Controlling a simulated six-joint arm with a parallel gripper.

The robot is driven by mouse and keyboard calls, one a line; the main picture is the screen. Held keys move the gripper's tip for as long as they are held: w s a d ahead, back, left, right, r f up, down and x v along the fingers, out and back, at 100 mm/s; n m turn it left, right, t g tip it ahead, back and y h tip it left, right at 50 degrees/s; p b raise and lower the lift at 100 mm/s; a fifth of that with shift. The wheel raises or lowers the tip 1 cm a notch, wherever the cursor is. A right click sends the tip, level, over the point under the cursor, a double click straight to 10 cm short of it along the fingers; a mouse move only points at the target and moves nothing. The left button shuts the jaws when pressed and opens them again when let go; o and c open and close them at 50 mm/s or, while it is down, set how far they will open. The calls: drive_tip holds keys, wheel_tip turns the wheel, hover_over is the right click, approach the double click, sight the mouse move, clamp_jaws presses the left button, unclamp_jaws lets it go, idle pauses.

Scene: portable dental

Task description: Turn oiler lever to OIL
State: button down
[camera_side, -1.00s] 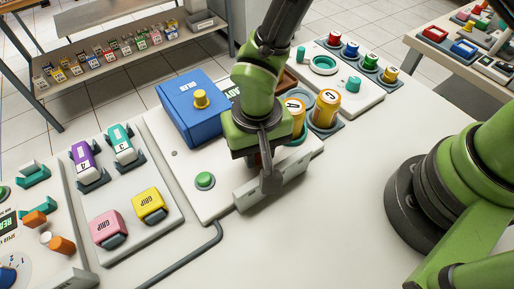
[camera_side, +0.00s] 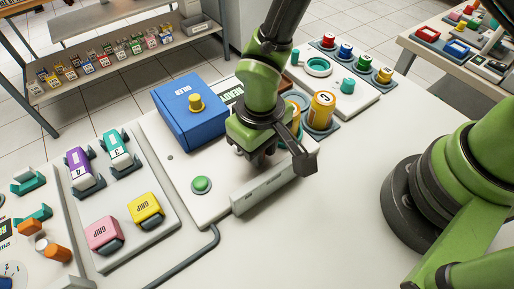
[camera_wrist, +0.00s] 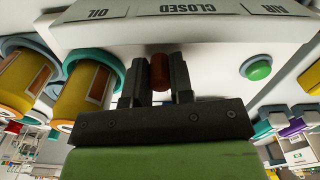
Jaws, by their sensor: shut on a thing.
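In the wrist view, my gripper (camera_wrist: 158,64) is shut on the orange-brown oiler lever (camera_wrist: 159,76), which stands between the two dark fingers. Behind it is a white panel (camera_wrist: 70,35) with upside-down labels: OIL (camera_wrist: 98,13) at left, CLOSED (camera_wrist: 193,8) above and slightly right of the lever, and AIR (camera_wrist: 268,8) at right. The lever's pointing end is not clear, so its exact setting cannot be told. In the side view, my gripper (camera_side: 262,152) is low over the white unit, and it hides the lever.
Yellow canisters (camera_side: 321,110) stand close right of my gripper. A blue box (camera_side: 188,122) is behind left, and a green button (camera_side: 201,184) is at front left. A low white rail (camera_side: 262,194) runs along the front.

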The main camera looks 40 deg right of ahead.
drive_tip(key=shift+w+d+n, duration=0.1)
drive_tip(key=shift+d+n, duration=0.1)
drive_tip(key=shift+n, duration=0.4)
drive_tip(key=c, duration=1)
unclamp_jaws()
wheel_tip(320, 180, up, 10)
